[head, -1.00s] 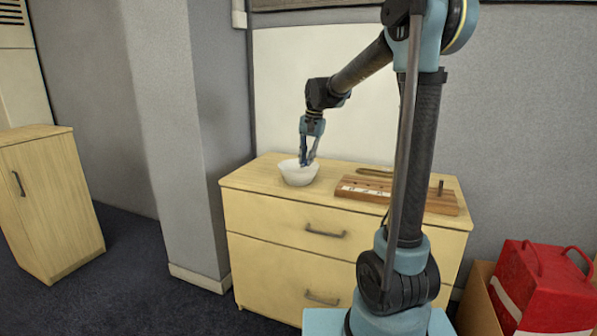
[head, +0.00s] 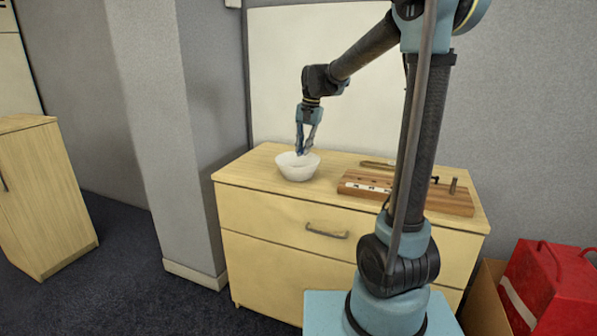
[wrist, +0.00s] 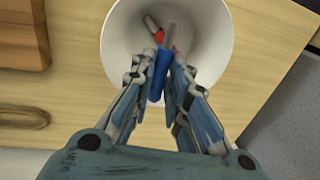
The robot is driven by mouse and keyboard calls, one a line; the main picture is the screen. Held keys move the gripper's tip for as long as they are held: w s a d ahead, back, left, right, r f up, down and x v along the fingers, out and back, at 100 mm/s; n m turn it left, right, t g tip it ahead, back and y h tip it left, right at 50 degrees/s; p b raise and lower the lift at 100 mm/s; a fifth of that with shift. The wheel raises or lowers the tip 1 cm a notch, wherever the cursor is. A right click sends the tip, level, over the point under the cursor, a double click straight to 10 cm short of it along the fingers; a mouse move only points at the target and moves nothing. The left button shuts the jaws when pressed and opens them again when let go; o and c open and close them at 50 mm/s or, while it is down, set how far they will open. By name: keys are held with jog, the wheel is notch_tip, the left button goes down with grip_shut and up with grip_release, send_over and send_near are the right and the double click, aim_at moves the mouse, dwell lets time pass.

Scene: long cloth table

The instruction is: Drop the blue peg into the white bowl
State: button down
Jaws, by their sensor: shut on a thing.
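The white bowl (head: 297,172) stands upright near the left part of the wooden cabinet top. My gripper (head: 302,153) points down over the bowl, with its fingertips near the rim in the head view. In the wrist view, my gripper (wrist: 163,70) is shut on the blue peg (wrist: 159,78), which lies between the fingers over the mouth of the white bowl (wrist: 120,38). A small red and grey object (wrist: 157,33) shows inside the bowl beyond the fingertips. The fingers hide part of the peg and of the bowl.
A wooden board (head: 430,197) with holes and white labels lies right of the bowl, with a dark upright peg (head: 453,186) at its right end. A flat wooden oblong piece (head: 376,164) lies behind it. The cabinet top (head: 250,170) left of the bowl is clear.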

jog(key=shift+f, duration=1)
jog(key=c, duration=1.5)
grip_release()
jog(key=r, duration=0.4)
jog(key=d+r, duration=0.1)
jog(key=r, duration=0.6)
jog(key=shift+s+d+r, duration=0.3)
jog(key=shift+d+r, duration=0.05)
